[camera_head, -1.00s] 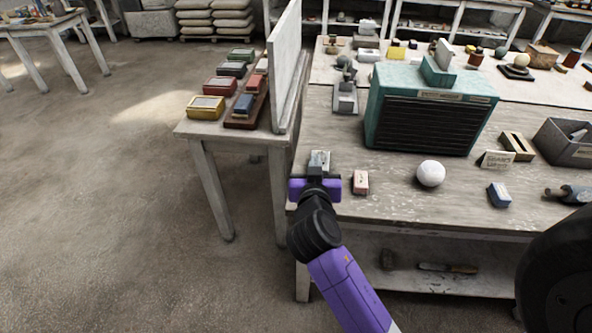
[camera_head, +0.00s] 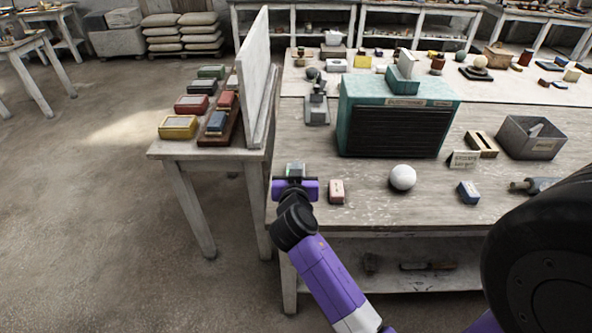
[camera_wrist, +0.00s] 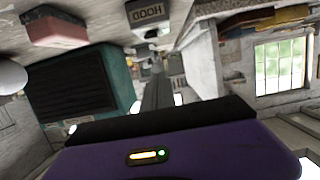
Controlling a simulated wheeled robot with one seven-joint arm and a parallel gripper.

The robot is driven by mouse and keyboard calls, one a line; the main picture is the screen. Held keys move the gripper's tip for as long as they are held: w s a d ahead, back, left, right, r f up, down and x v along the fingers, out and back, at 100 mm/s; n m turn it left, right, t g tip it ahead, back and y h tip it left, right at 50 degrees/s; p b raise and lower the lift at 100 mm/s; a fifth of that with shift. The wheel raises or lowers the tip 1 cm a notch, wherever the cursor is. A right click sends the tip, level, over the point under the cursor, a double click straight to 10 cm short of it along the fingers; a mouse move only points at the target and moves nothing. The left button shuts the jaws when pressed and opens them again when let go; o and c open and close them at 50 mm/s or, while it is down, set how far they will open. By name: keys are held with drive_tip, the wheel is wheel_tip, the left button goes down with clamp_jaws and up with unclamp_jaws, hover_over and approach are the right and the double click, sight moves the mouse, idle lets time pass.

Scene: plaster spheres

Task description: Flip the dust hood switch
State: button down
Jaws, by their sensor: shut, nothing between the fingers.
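A small pale box with a light greenish top (camera_head: 296,168) stands at the left front edge of the workbench, partly hidden behind my gripper. In the wrist view a small grey box lettered HOOD (camera_wrist: 149,13) shows upside down at the top; its switch lever is not clear. The teal dust hood (camera_head: 361,128) with dark slats stands behind on the bench and also shows in the wrist view (camera_wrist: 119,72). My gripper (camera_head: 296,180) is shut and empty, just in front of the small box. I cannot tell whether they touch.
A red-and-white block (camera_head: 337,191) stands right of my gripper, then a white sphere (camera_head: 402,177) and a blue block (camera_head: 468,192). A white upright panel (camera_head: 254,85) rises at the left, beside a side table (camera_head: 165,150) of coloured boxes.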

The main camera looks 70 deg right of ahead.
drive_tip(key=x, duration=0.3)
drive_tip(key=shift+w+d+p, duration=0.1)
drive_tip(key=shift+d+p, duration=0.2)
drive_tip(key=shift+p, duration=0.05)
wheel_tip(320, 180, down, 3)
drive_tip(key=shift+r, duration=0.15)
drive_tip(key=shift+f, duration=0.8)
